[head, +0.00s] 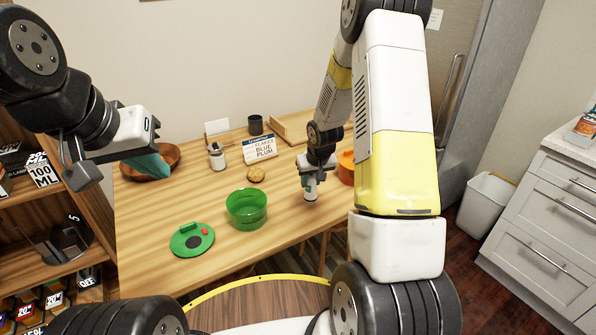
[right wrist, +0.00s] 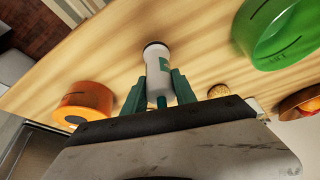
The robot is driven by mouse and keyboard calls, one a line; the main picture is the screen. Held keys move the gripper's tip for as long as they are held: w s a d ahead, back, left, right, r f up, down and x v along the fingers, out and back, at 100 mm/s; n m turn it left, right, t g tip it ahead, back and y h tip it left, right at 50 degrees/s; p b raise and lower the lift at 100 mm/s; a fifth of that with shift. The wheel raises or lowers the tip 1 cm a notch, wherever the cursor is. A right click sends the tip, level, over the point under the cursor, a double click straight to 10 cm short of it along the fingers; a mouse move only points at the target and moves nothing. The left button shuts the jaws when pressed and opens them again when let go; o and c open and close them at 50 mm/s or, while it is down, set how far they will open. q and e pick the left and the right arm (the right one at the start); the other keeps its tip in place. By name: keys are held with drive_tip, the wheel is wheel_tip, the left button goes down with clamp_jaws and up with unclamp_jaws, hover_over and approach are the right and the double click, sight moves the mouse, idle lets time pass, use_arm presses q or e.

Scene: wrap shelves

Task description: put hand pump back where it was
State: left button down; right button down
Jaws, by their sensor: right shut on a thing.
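A small white cylinder with a green mark, which looks like the hand pump (right wrist: 156,62), is between the teal fingers of my right gripper (right wrist: 157,85) in the right wrist view. The gripper is shut on it. In the head view my right gripper (head: 312,182) points down over the right part of the wooden table (head: 285,215), with the white pump (head: 310,195) below the fingers. Whether the pump touches the table is unclear. My left gripper (head: 150,164) is at the left, in front of the brown bowl; its finger gap is hidden.
A green open container (head: 246,209) and a green round lid (head: 192,240) are left of the pump. An orange container (head: 346,167) is close on its right.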

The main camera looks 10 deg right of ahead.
drive_tip(key=shift+w+f, duration=1.85)
drive_tip(key=shift+f, duration=0.05)
drive_tip(key=shift+f, duration=0.1)
drive_tip(key=c, duration=1)
unclamp_jaws()
